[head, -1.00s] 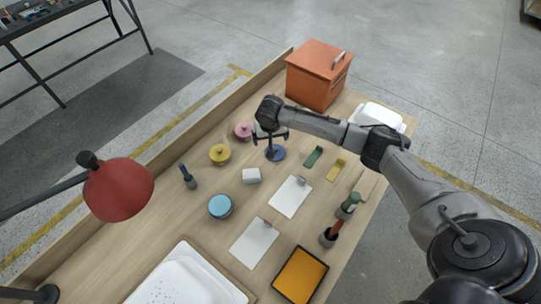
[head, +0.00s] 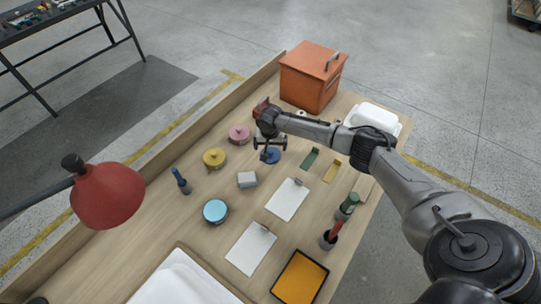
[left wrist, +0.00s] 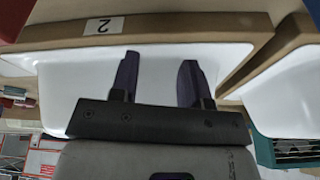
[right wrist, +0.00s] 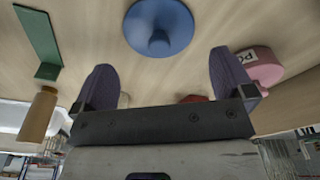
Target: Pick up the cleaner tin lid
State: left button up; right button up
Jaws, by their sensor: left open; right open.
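A round blue lid with a knob (head: 273,157) lies on the bench; I take it for the cleaner tin lid, though no label on it is readable. It shows whole in the right wrist view (right wrist: 160,27). My right gripper (head: 268,150) is open and empty above it, partly covering it in the head view. In the right wrist view the lid lies ahead of the spread fingers (right wrist: 160,78), apart from them. A light blue round tin (head: 215,211) stands nearer the front left. My left gripper (left wrist: 158,75) is open and empty before a white tub (left wrist: 70,75).
A yellow tin (head: 214,158) and a pink tin (head: 239,134) stand left of the lid. A white block (head: 247,180), a green piece (head: 310,159) and a yellow piece (head: 332,171) lie nearby. An orange box (head: 310,80) stands at the back.

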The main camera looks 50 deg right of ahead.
aim_at(271, 151)
jog(key=f, duration=0.1)
jog(key=f+b, duration=0.1)
jog(key=f, duration=0.2)
jog(key=shift+w+d+f, duration=0.1)
jog(key=shift+d+f, duration=0.15)
jog(key=shift+f, duration=0.15)
jog(key=shift+c, duration=0.5)
jog(key=c, duration=0.6)
